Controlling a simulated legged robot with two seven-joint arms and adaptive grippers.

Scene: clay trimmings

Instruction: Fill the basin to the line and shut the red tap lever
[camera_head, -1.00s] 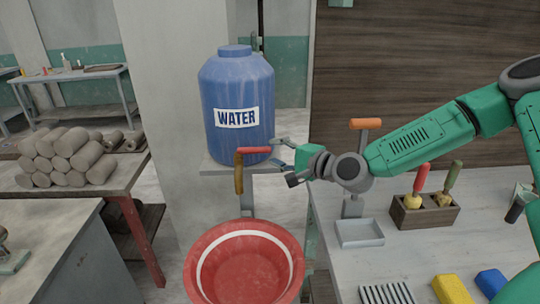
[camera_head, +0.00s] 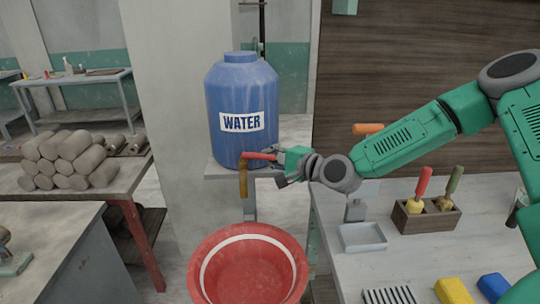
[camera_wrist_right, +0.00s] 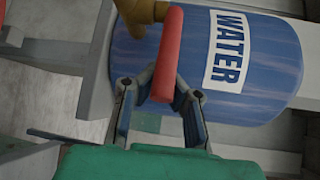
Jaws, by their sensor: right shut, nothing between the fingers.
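The blue water barrel (camera_head: 240,95) stands on a grey shelf. Its brass tap (camera_head: 243,180) points down over the red basin (camera_head: 200,262). The red tap lever (camera_head: 258,156) sticks out sideways to the right from the tap top. The basin has a white line around its inside; I see no stream and cannot make out any water. My right gripper (camera_head: 283,160) is at the free end of the lever, shut with nothing held. In the right wrist view the lever (camera_wrist_right: 170,50) reaches down to the fingers (camera_wrist_right: 158,95). My left gripper is out of view.
Right of the basin is a workbench with a grey tray (camera_head: 362,237), a wooden tool holder (camera_head: 425,219), a yellow block (camera_head: 453,290) and a blue block (camera_head: 493,286). Clay rolls (camera_head: 70,160) lie on the left table.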

